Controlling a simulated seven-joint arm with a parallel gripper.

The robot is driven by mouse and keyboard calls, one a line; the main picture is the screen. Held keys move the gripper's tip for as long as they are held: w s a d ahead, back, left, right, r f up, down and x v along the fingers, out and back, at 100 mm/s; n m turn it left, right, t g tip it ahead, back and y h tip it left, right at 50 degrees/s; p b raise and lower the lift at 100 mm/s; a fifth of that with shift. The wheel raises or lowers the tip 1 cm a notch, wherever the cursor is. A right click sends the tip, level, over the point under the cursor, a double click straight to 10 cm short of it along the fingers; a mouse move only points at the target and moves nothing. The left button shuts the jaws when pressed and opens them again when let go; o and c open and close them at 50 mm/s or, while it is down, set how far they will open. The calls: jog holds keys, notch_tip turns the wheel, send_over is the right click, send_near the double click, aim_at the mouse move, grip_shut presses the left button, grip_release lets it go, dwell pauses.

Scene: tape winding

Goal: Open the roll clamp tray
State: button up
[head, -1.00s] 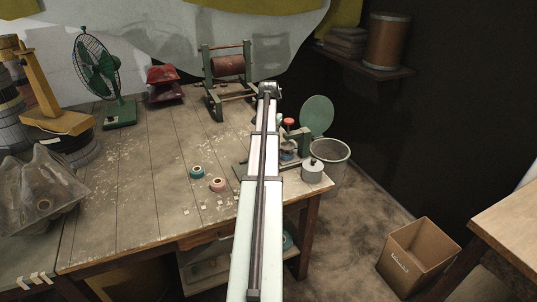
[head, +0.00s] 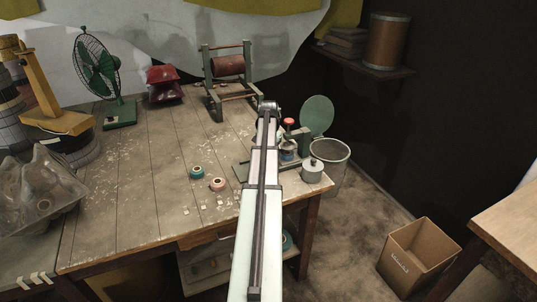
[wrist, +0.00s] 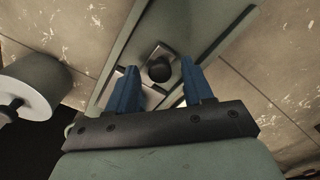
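The green-framed clamp device (head: 288,157) stands at the right front edge of the workbench, with a red knob (head: 289,122) on top. A dark round knob (wrist: 159,68) on a small square metal plate (wrist: 172,55) shows between and beyond the fingertips, over a green base (wrist: 200,22). I cannot tell whether the fingers touch anything. Which part is the tray is not clear.
A grey cylinder (head: 313,173) stands beside the device and shows at the left in the wrist view (wrist: 35,82). Teal (head: 197,171) and pink (head: 217,184) tape rolls lie left of my arm. A bin (head: 331,158) stands past the bench edge.

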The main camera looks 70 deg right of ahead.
grip_shut()
dwell(0.3)
jog(key=w+a, duration=0.8)
jog(key=shift+w+a, duration=0.4)
jog(key=shift+o, duration=0.3)
grip_release()
jog(key=shift+r, duration=0.1)
notch_tip(320, 180, up, 14)
jog(key=shift+f, duration=0.2)
dwell(0.7)
